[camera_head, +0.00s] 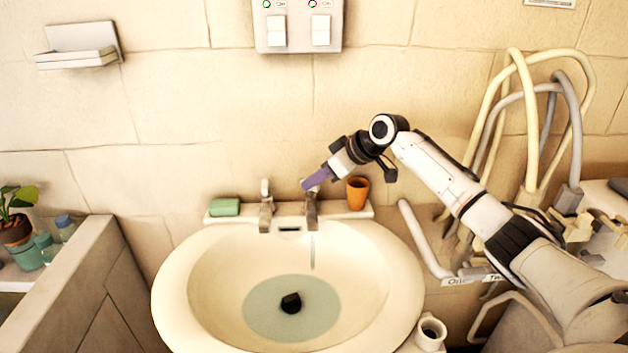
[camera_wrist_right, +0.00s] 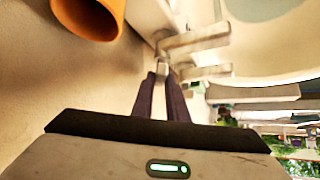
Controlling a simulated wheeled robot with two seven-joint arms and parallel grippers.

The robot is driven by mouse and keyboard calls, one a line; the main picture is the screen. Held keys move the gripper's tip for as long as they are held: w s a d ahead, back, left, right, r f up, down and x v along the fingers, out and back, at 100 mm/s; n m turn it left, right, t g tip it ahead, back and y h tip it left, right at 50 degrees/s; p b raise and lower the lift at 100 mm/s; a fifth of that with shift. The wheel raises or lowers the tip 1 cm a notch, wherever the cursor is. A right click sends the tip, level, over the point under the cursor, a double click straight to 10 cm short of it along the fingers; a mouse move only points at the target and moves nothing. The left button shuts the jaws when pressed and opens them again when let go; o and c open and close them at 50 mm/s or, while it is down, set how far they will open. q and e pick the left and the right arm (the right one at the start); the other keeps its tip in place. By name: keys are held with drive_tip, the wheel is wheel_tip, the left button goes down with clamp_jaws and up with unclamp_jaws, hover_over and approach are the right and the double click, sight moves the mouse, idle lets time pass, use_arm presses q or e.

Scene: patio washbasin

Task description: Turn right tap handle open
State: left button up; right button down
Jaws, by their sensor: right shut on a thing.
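The right tap (camera_head: 311,212) stands on the back ledge of the white washbasin (camera_head: 172,290), beside the left tap (camera_head: 266,212). My right gripper (camera_head: 309,185) reaches in from the right, its purple fingers at the top of the right tap. In the right wrist view the fingers (camera_wrist_right: 161,78) are closed around a small pale handle piece (camera_wrist_right: 162,69). The fingers hide most of the handle, so its turn angle is unclear. A thin pale streak (camera_head: 312,251) hangs below the right tap, like running water. Pale water (camera_head: 262,312) lies in the bowl. My left gripper is out of view.
An orange cup (camera_head: 357,193) stands on the ledge close right of my gripper and also shows in the wrist view (camera_wrist_right: 92,14). A green soap bar (camera_head: 225,207) lies at the ledge's left. Hoses (camera_head: 530,120) hang at the right. The wall is close behind the taps.

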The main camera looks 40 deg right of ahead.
drive_tip(key=shift+d+n+g+y, duration=0.15)
drive_tip(key=shift+n+g+y, duration=0.25)
drive_tip(key=shift+n+y, duration=0.65)
drive_tip(key=shift+n, duration=0.45)
drive_tip(key=c, duration=1.7)
unclamp_jaws()
drive_tip(key=shift+c, duration=0.2)
drive_tip(key=b+v, duration=0.2)
drive_tip(key=v, duration=0.8)
drive_tip(key=shift+r, duration=0.2)
